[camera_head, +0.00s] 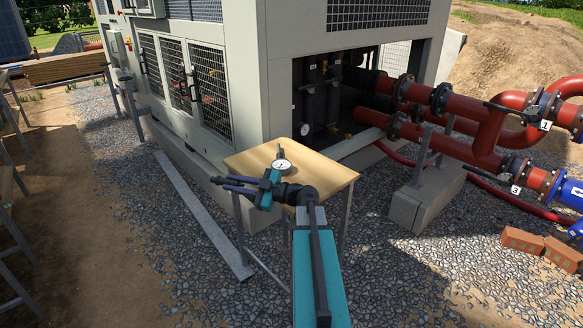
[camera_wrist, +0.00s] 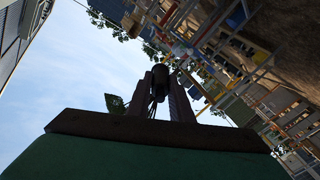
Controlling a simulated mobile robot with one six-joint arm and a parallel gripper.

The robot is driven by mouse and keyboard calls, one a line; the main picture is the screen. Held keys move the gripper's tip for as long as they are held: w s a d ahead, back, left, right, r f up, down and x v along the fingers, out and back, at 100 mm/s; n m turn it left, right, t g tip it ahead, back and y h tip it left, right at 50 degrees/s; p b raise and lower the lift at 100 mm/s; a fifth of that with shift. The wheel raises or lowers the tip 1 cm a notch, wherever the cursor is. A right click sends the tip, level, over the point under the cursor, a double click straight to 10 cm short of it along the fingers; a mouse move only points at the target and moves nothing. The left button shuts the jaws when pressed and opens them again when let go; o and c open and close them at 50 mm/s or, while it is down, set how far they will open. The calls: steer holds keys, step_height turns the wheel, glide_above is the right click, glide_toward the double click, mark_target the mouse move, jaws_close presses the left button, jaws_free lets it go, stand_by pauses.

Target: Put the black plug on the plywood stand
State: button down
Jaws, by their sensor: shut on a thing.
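The plywood stand (camera_head: 335,174) is a small light wooden top on thin metal legs in front of the chiller. My gripper (camera_head: 218,184) points left, just past the stand's left edge and apart from its top. In the wrist view my gripper (camera_wrist: 162,92) is shut on a dark round piece, the black plug (camera_wrist: 160,76), at the fingertips. The plug is backlit there and hard to make out in the head view. My arm hides the near part of the stand.
A pressure gauge (camera_head: 282,165) stands on the plywood. The chiller cabinet (camera_head: 262,75) rises close behind. Red pipes (camera_head: 455,105) and a concrete block (camera_head: 427,197) are at right. A metal rail (camera_head: 203,215) lies on gravel at left. Bricks (camera_head: 540,247) lie at far right.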

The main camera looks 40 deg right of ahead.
mark_target(304, 183)
steer(key=s+d+f+m+h, duration=0.1)
steer(key=s+d, duration=0.5)
steer(key=d, duration=0.6)
steer(key=s+d+f+m+t+h, duration=0.1)
steer(key=s+d+m+h, duration=0.2)
steer(key=d, duration=0.9)
steer(key=s+d+f+m+t+h, duration=0.1)
steer(key=s+d+h, duration=0.4)
steer(key=s+d, duration=0.5)
steer(key=shift+s+d+m+b, duration=0.25)
steer(key=shift+d+m+b, duration=0.35)
steer(key=shift+d, duration=0.65)
steer(key=shift+f, duration=0.1)
steer(key=w+a, duration=0.3)
steer(key=w+a+f+p, duration=0.1)
steer(key=w+a, duration=0.7)
steer(key=shift+w+a+f, duration=0.2)
steer(key=shift+f, duration=0.05)
steer(key=shift+f, duration=0.1)
steer(key=shift+f, duration=1.65)
steer(key=shift+f, duration=0.6)
